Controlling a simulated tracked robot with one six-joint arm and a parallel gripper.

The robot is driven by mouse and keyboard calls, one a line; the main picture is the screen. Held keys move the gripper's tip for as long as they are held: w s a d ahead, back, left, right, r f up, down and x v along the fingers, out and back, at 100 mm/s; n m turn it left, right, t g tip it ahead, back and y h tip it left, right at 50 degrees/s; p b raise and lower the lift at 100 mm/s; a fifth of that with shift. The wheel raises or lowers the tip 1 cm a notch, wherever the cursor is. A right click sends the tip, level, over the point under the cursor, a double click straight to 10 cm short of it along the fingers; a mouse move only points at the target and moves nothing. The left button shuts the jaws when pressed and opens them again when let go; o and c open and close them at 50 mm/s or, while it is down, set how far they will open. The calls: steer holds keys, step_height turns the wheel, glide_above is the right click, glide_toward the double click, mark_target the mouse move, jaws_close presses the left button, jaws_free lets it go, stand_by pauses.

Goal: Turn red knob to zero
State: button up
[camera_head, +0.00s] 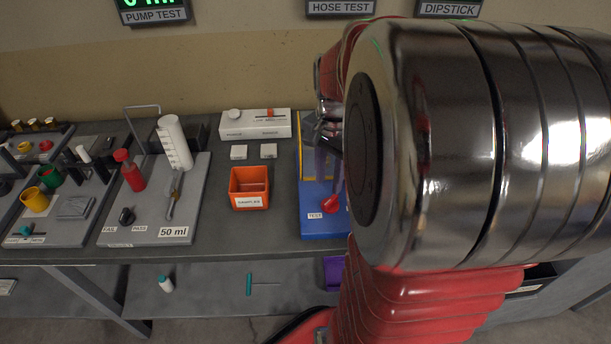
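A small red knob (330,204) sits low on a blue test stand (318,227), close to a white label reading TEST. My arm's large metal link covers the right side of the stand, and any scale or zero mark by the knob cannot be made out. My gripper (325,130) is over the upper part of the stand, above the knob in the picture and apart from it. It is partly hidden behind my own arm, and whether its fingers are open or shut does not show.
A grey board (155,200) with a white cylinder and red bottle is further left. Bench space between is clear.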

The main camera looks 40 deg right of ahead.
mark_target(327, 202)
step_height(327, 202, down, 8)
steer(key=shift+r, duration=0.1)
steer(key=shift+c, duration=0.2)
jaws_close()
stand_by(0.3)
